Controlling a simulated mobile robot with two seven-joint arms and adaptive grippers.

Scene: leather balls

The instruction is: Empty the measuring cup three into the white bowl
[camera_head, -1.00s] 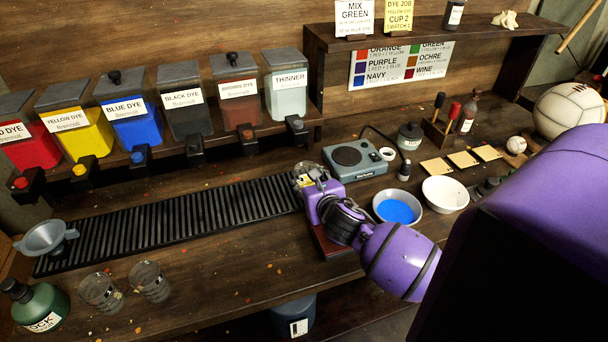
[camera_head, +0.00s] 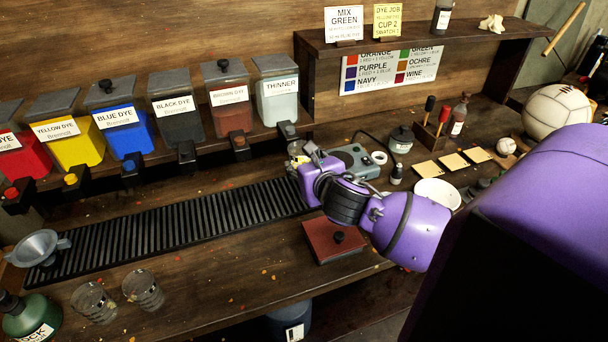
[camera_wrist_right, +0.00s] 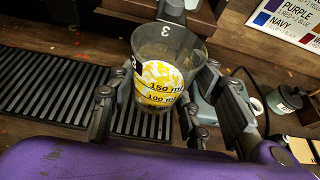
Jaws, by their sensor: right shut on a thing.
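Measuring cup three (camera_wrist_right: 165,60) is a clear cup with a "3" near its rim and millilitre marks. It has yellow on its side or inside; I cannot tell how much it holds. My right gripper (camera_wrist_right: 150,100) is shut around it, and the cup looks roughly upright. The white bowl (camera_head: 437,192) stands to the right, partly behind my right arm. My left gripper is not in view.
Two clear cups (camera_head: 143,290), a funnel (camera_head: 38,248) and a green bottle (camera_head: 28,318) stand front left. Dye tanks (camera_head: 115,120) line the back. A red-brown block (camera_head: 330,243) lies below my right arm.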

